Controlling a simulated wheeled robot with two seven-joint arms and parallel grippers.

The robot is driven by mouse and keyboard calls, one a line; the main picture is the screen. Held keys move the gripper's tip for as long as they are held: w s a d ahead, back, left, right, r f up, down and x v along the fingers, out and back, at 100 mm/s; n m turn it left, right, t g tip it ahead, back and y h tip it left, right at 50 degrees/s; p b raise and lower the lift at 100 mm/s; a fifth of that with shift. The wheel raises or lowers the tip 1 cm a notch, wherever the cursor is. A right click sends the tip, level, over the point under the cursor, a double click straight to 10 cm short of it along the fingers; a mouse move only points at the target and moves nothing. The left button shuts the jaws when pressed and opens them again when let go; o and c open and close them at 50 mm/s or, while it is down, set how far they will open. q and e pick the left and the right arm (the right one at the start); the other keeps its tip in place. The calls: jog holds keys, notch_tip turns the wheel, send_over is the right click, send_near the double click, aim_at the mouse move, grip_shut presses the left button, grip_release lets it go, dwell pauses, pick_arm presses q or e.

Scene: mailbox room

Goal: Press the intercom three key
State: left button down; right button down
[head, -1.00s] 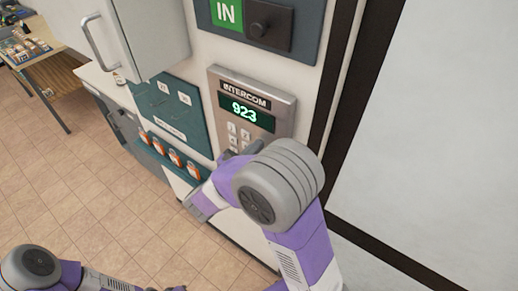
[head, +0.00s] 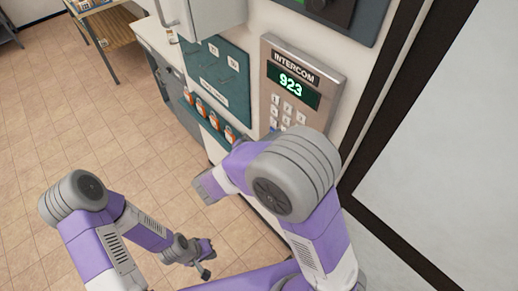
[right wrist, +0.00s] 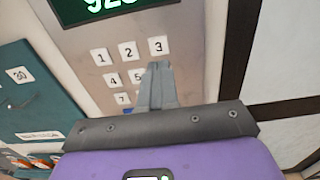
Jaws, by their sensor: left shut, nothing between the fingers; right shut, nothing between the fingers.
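The intercom (head: 318,112) is a grey wall panel with a lit green display (head: 293,85) reading 923 and white number keys below it. In the right wrist view the three key (right wrist: 158,44) is the right key of the top row, beside the two key (right wrist: 128,51) and one key (right wrist: 101,57). My right gripper (right wrist: 158,66) is shut and empty. Its tips appear just below the three key and hide the key under it; I cannot tell whether they touch the panel. In the head view my right arm hides its fingers. My left gripper (head: 205,272) is shut and empty, low above the floor.
A teal panel (head: 222,62) with hooks and orange-tagged items (head: 213,119) is left of the intercom. A dark door frame (head: 392,95) stands to the right. A wooden table (head: 112,30) is at the far left. The tiled floor (head: 70,140) is open.

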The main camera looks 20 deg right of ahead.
jog(key=v, duration=0.6)
jog(key=shift+w+f, duration=0.15)
